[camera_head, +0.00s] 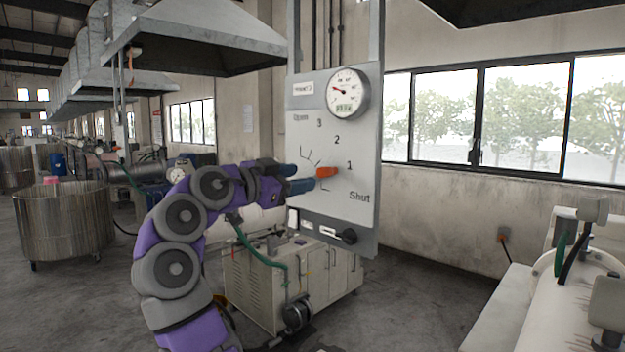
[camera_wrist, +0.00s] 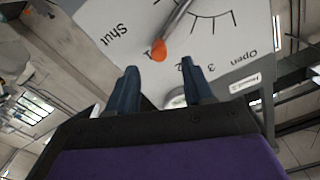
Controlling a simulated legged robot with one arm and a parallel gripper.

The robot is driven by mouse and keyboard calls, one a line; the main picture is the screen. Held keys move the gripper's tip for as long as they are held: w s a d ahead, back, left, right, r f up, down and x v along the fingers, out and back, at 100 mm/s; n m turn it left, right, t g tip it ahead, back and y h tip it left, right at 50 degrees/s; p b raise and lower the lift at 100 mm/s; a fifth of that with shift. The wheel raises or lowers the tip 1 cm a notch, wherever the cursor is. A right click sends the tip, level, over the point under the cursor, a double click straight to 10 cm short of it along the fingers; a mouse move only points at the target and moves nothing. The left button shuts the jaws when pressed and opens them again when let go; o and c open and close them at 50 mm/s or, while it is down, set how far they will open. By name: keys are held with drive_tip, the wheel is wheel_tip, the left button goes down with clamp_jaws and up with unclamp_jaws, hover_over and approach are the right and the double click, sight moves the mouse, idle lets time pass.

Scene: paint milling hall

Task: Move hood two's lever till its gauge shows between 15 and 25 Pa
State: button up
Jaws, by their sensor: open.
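The hood two panel (camera_head: 333,222) is a grey board marked Open, 3, 2, 1 and Shut. The lever's orange handle (camera_head: 326,172) is beside the 1 mark, on the Shut side of the scale. The round gauge (camera_head: 348,92) is at the panel's top; its needle points to the upper left, and its figures are too small to read. My gripper (camera_head: 307,178) is open, its blue fingers just left of the handle. In the wrist view, the orange handle (camera_wrist: 159,50) lies just beyond and between the fingertips (camera_wrist: 160,72), with nothing held.
A pale cabinet (camera_head: 335,272) stands behind and below the panel. White machinery (camera_head: 510,300) is at the right. A large metal vat (camera_head: 62,225) stands at the left. Floor between cabinet and machinery is clear.

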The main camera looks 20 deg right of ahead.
drive_tip(key=v, duration=0.9)
drive_tip(key=shift+b, duration=0.3)
